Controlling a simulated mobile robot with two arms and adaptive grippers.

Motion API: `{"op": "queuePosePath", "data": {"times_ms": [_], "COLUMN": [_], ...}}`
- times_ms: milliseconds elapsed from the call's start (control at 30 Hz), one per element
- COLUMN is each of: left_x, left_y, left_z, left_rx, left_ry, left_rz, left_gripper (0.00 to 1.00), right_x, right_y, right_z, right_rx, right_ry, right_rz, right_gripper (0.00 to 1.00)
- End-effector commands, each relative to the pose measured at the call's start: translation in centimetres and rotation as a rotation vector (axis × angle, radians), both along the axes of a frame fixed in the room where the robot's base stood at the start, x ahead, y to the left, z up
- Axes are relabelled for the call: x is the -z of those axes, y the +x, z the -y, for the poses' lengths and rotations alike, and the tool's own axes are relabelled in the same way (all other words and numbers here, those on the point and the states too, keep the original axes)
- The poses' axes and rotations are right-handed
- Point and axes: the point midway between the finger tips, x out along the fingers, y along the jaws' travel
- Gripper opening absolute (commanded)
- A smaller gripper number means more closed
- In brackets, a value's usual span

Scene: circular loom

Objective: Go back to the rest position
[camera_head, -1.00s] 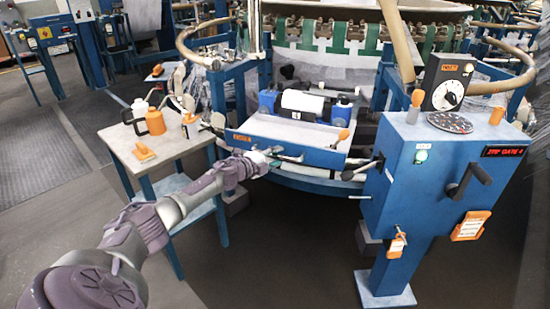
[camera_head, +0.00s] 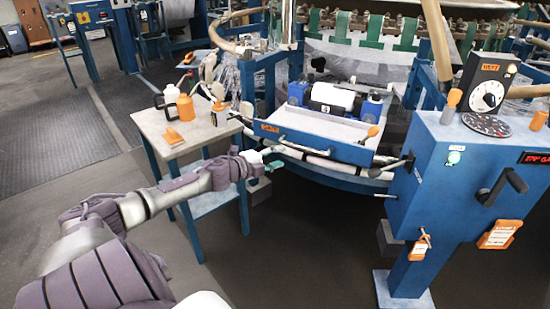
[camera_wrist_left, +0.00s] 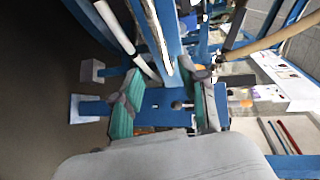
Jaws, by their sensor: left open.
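My left arm comes in from the lower left. Its gripper (camera_head: 272,159) is at the left front corner of the loom's blue-edged tray (camera_head: 312,146), apart from or touching it, I cannot tell which. In the left wrist view the two teal-padded fingers (camera_wrist_left: 166,80) are spread wide with nothing held between them. The blue control box (camera_wrist_left: 165,106) of the loom shows beyond the gap. My right gripper is not in view.
A side table (camera_head: 200,133) with orange and white bottles (camera_head: 186,108) and an orange item (camera_head: 173,136) stands to the left of the loom. The control cabinet (camera_head: 450,180) with a dial and crank stands at the right. The floor in front is clear.

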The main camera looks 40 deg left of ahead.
Motion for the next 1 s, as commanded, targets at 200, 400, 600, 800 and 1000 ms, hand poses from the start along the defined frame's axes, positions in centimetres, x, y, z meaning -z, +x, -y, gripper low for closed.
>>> {"op": "queuePosePath", "data": {"times_ms": [200,400,600,800,1000], "left_x": [-0.1,-0.1,-0.1,1.3,11.2], "left_y": [-0.5,-0.5,-0.5,-0.8,-3.9], "left_z": [0.0,0.0,0.0,0.2,2.8], "left_rx": [0.000,0.000,0.000,-0.023,-0.215], "left_ry": [0.001,0.001,0.001,-0.027,-0.244], "left_rz": [-0.001,0.000,0.000,-0.014,-0.136], "left_gripper": [0.43,0.43,0.43,0.43,0.43], "right_x": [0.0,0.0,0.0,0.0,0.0], "right_y": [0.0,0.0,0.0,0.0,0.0], "right_z": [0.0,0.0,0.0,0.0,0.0], "right_rx": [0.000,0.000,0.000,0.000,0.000], "right_ry": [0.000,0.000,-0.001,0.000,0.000], "right_rz": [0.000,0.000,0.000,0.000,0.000], "right_gripper": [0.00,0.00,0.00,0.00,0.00]}}
